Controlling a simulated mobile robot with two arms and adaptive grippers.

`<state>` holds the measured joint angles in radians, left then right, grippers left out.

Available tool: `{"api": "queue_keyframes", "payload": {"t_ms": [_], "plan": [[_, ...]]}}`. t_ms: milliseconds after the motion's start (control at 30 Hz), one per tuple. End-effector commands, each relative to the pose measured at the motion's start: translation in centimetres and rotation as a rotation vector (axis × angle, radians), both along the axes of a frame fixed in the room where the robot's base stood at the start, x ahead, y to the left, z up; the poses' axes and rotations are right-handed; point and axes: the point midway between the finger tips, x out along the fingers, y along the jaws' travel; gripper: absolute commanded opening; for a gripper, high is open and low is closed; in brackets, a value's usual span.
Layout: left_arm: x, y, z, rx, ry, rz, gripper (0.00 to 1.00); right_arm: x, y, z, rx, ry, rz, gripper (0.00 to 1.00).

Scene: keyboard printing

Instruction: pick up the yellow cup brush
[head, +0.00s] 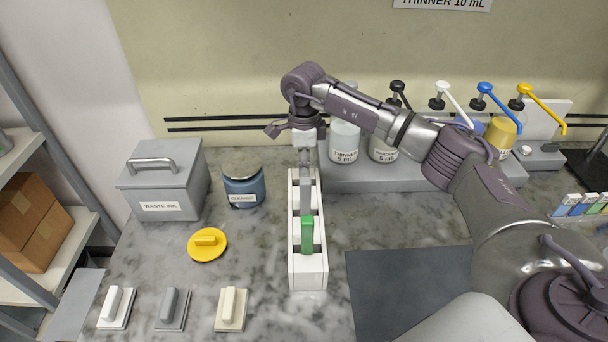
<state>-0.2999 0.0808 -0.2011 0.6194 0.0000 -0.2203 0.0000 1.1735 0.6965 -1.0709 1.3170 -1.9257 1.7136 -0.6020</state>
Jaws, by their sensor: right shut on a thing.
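A round yellow piece with a raised grip (207,243) lies on the counter at the left; I cannot tell whether it is the cup brush. My right gripper (303,136) points down above the far end of a narrow white rack (308,276). It is shut on a small white piece (304,142), partly hidden by the fingers. A grey handle (305,194) and a green handle (308,235) stand in the rack below. My left gripper is not in view.
A grey waste ink box (163,190) and a blue cleaner jar (243,188) stand at the back left. Several pump bottles, one yellow (502,134), line the back right. Three handled blocks (172,310) lie in front. A dark mat (400,285) is at right.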

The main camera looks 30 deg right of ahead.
Motion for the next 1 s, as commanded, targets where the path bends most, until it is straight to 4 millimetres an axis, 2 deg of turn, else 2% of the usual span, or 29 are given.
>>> {"api": "queue_keyframes", "payload": {"t_ms": [200, 367, 567, 1000], "plan": [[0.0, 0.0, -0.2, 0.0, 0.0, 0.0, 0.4, 0.1, 0.0, 0.4, 0.0, -0.002, 0.0, 0.0], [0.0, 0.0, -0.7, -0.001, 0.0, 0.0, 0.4, 0.1, 0.0, 1.7, 0.0, -0.004, 0.0, 0.0], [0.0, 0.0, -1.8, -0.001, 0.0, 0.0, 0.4, 0.1, 0.0, 5.1, 0.001, -0.006, 0.001, 0.0], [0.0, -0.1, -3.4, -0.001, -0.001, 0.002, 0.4, 0.1, 0.0, 14.5, 0.0, -0.004, -0.001, 0.0]]}}
